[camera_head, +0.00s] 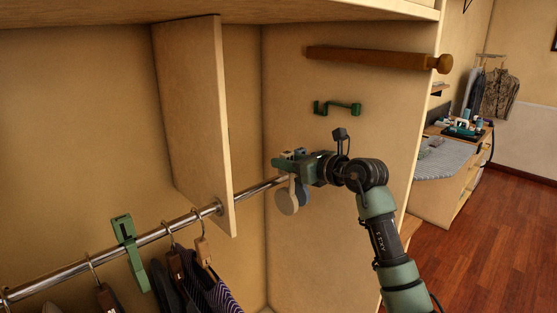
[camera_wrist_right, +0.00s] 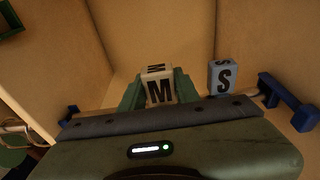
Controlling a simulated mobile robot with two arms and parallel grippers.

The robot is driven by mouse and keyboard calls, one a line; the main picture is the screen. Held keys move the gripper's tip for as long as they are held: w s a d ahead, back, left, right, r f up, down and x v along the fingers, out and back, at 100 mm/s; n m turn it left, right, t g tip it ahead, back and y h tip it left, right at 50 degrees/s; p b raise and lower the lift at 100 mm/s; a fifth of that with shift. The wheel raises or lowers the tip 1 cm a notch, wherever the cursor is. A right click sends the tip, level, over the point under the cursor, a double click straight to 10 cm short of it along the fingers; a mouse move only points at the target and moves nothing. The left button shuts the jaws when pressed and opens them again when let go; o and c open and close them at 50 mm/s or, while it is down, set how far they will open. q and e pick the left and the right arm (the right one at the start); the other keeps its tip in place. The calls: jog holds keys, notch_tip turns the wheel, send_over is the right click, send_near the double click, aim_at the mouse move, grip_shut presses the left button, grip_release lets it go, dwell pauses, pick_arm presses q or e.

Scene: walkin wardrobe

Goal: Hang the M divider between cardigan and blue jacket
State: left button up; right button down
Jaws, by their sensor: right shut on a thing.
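My right gripper (camera_head: 281,164) is at the right end of the metal rail, right of the vertical wooden panel. It is shut on the M divider (camera_wrist_right: 159,91), a cream block with a black M between the green fingers in the wrist view. The light blue S divider (camera_wrist_right: 222,77) is just right of it, apart from the fingers. In the head view rounded pale and grey-blue pieces (camera_head: 287,200) show below the gripper. Dark and striped garments (camera_head: 205,290) hang left of the panel; I cannot tell which are the cardigan and blue jacket. My left gripper is out of view.
A green hook (camera_head: 337,107) and a wooden peg bar (camera_head: 375,58) are on the side wall.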

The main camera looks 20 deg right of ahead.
jog(key=f+b+v, duration=0.3)
jog(key=b+v, duration=0.3)
jog(key=v, duration=1)
jog(key=s+f+b+v, duration=0.1)
jog(key=f+b+v, duration=0.2)
jog(key=b+v, duration=0.4)
jog(key=f+b+v, duration=0.3)
jog(key=b+v, duration=0.4)
jog(key=v, duration=1.8)
jog(key=shift+s+d, duration=0.3)
jog(key=shift+r, duration=0.1)
dwell(0.4)
